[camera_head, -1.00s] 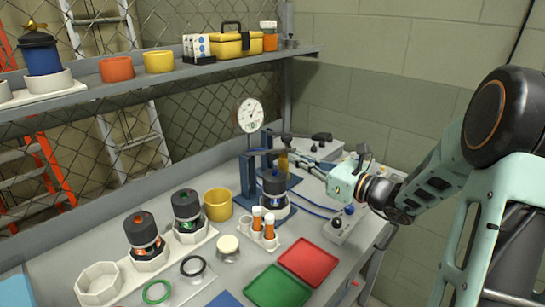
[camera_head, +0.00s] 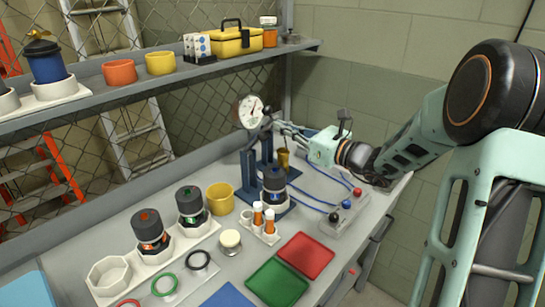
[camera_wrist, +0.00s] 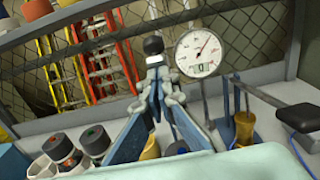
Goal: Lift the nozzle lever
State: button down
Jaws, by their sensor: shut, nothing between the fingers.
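The blue stand (camera_head: 249,172) with a round white gauge (camera_head: 248,112) is at mid-table in the head view; the gauge (camera_wrist: 200,50) also shows in the wrist view. My gripper (camera_head: 278,126) is shut and empty at the top of the stand, right of the gauge. In the wrist view its fingertips (camera_wrist: 154,62) are close to a dark round knob (camera_wrist: 153,45); touching or apart is unclear. A metal rod with a flat black handle (camera_wrist: 300,117) is to the right. I cannot tell for sure which is the nozzle lever.
A black-and-blue canister (camera_head: 274,182) stands at the stand's foot. A control box with red and black knobs (camera_head: 345,212), a red tray (camera_head: 305,255) and a green tray (camera_head: 277,285) are in front. A shelf (camera_head: 150,88) runs behind on the left.

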aim_at(268, 106)
jog(key=shift+w+a+r+p, duration=0.6)
jog(key=shift+w+a+r, duration=0.9)
jog(key=shift+w+a, duration=0.05)
jog(key=shift+w+a+r, duration=0.35)
jog(key=shift+w+a, duration=0.4)
jog(key=shift+w+a+r, duration=0.3)
jog(key=shift+w+a, duration=0.4)
jog(key=shift+a, duration=0.05)
jog(key=x, duration=0.2)
jog(key=shift+w+a+r, duration=0.15)
jog(key=shift+w+a, duration=0.1)
jog(key=shift+w, duration=0.05)
jog(key=v, duration=0.7)
jog(key=shift+s+d, duration=0.1)
